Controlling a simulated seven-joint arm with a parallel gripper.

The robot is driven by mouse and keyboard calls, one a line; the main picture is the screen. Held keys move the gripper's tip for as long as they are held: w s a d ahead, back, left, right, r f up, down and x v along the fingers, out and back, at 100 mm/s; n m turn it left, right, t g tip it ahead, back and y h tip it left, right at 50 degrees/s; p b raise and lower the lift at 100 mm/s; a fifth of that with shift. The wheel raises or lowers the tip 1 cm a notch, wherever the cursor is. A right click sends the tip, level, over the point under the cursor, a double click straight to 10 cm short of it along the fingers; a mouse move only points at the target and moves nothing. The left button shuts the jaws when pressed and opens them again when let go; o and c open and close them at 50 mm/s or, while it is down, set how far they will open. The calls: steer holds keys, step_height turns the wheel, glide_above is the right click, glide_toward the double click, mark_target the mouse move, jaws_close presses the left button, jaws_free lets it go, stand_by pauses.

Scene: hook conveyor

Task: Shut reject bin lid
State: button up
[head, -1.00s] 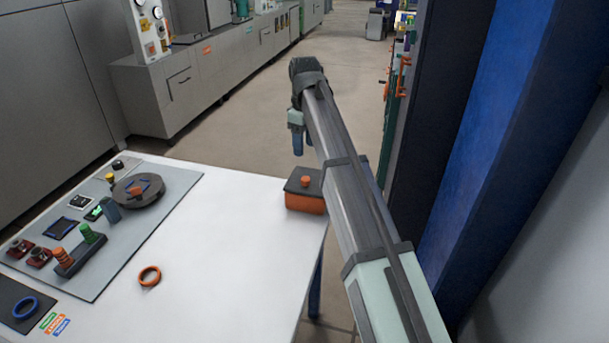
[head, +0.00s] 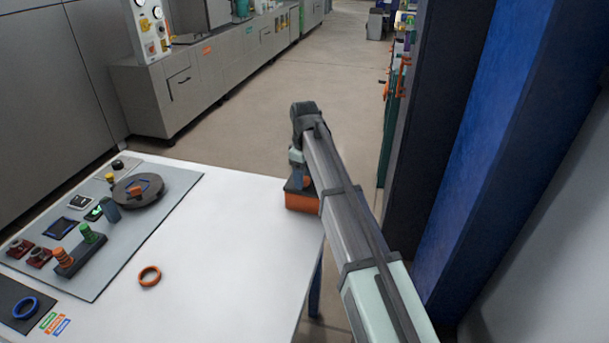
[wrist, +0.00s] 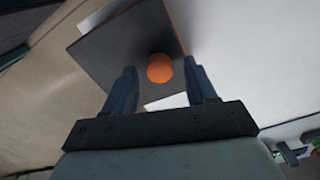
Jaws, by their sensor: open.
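The reject bin is a small orange box (head: 301,201) at the right edge of the white table in the head view. Its dark lid (wrist: 125,45) has an orange knob (wrist: 160,67) and covers the box from above in the wrist view. I cannot tell whether the lid is fully down. My gripper (wrist: 160,66) is open above the lid, and its two blue fingers appear on either side of the knob. Contact is not clear. In the head view my arm hides part of the bin and lid.
An orange ring (head: 149,276) lies on the white table (head: 220,250). A grey panel (head: 130,235) with knobs and buttons is at the left, with a blue ring (head: 25,307) near it. A blue post (head: 490,130) stands close to my arm on the right.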

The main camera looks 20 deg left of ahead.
jaws_close()
stand_by(0.5)
